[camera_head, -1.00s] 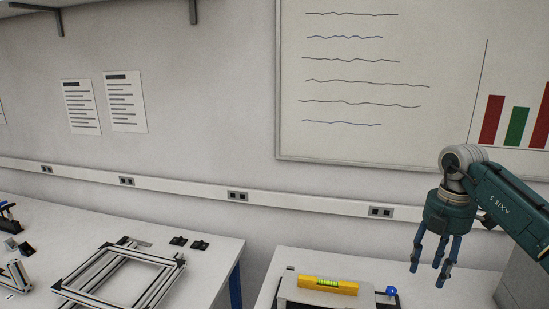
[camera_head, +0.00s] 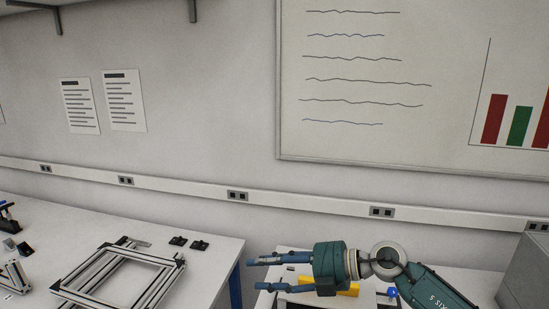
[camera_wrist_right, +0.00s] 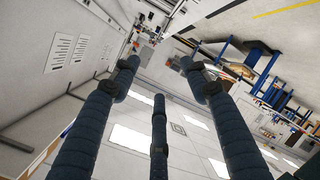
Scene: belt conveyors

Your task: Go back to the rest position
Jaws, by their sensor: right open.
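My right gripper (camera_head: 262,274) is teal with blue fingers. In the head view it is at the lower middle, level and pointing left, in front of the right-hand table. Its fingers are spread and nothing is between them. In the right wrist view the fingers of the right gripper (camera_wrist_right: 158,80) stand apart with only the room behind them. My left gripper is not in the head view.
A yellow spirit level (camera_head: 347,290) on the right table is partly hidden behind my gripper. An aluminium frame (camera_head: 75,283) lies on the left table (camera_head: 215,250). A grey box (camera_head: 528,275) stands at the right edge. A wall with a whiteboard (camera_head: 350,145) is behind.

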